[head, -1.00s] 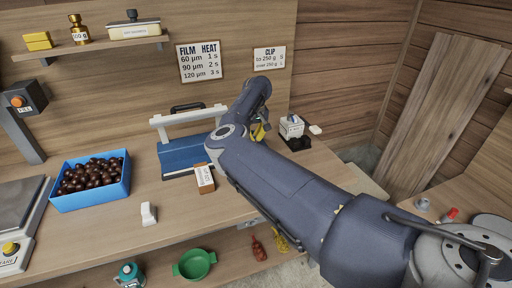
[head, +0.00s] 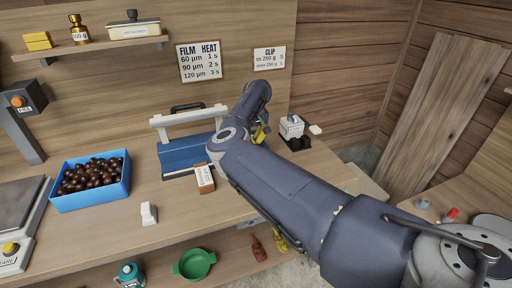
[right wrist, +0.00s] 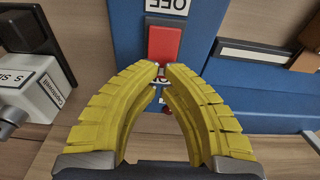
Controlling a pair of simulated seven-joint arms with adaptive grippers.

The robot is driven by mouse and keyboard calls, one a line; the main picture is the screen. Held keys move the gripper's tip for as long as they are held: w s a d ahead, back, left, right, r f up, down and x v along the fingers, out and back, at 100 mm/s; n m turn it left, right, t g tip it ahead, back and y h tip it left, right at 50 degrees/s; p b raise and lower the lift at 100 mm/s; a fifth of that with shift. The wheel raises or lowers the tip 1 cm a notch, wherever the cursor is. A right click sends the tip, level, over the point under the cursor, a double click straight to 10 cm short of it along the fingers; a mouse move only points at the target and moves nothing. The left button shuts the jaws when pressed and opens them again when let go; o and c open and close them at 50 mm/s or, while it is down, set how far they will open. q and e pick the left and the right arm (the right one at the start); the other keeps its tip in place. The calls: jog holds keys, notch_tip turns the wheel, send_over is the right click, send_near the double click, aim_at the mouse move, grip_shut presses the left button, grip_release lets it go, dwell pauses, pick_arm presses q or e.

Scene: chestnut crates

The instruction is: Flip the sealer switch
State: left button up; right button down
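The blue sealer (head: 190,152) with a white bar and black handle stands on the bench at centre in the head view. Its red switch (right wrist: 164,42) shows in the right wrist view on the blue housing (right wrist: 215,90), with an upside-down OFF label above it. My right gripper (right wrist: 162,70) has yellow fingers that arch together, tips nearly meeting and empty, just at the lower edge of the switch. Whether they touch it is unclear. In the head view the right gripper (head: 260,133) is mostly behind my arm, which also hides the switch. My left gripper is out of view.
A small labelled box (head: 204,178) stands against the sealer's front. A white clip machine (head: 291,127) on a black base is to its right. A blue crate of chestnuts (head: 92,205), a white piece (head: 149,213) and a scale (head: 20,215) are left. Bench front centre is clear.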

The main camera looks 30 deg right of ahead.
jog(key=shift+f, duration=0.85)
dwell(0.6)
jog(key=shift+r, duration=3.5)
